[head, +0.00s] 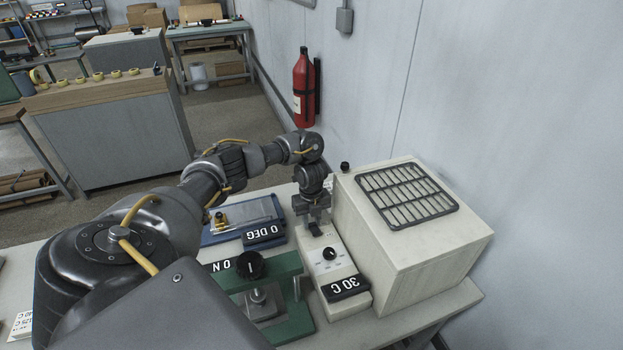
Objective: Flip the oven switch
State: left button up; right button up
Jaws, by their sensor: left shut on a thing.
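The oven (415,250) is a cream box with a dark grille on top, standing on the table at the right. Its narrow control box (346,303) stands along its left side, with a dark knob (330,254) and a black display (346,287) reading 30 C, upside down in this view. My left gripper (314,226) reaches down over the far end of the control box. It is shut on the small dark oven switch there, which its fingers mostly hide. Which way the switch is set cannot be seen. My right gripper is out of view.
A blue device (222,237) with a 0 DEG display lies left of the control box. A green press-like stand (297,318) with a black knob stands in front of it. The wall runs close behind the oven, with a red extinguisher (303,88).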

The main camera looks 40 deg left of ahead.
pick_arm(q)
jog(key=shift+w, duration=0.1)
jog(key=o, duration=1)
jog(key=r+p, duration=0.1)
jog(key=r, duration=0.4)
jog(key=r+p, duration=0.1)
jog(key=r, duration=0.4)
jog(key=shift+w+a+r, duration=0.1)
jog(key=shift+a+r, duration=0.1)
jog(key=shift+r, duration=0.2)
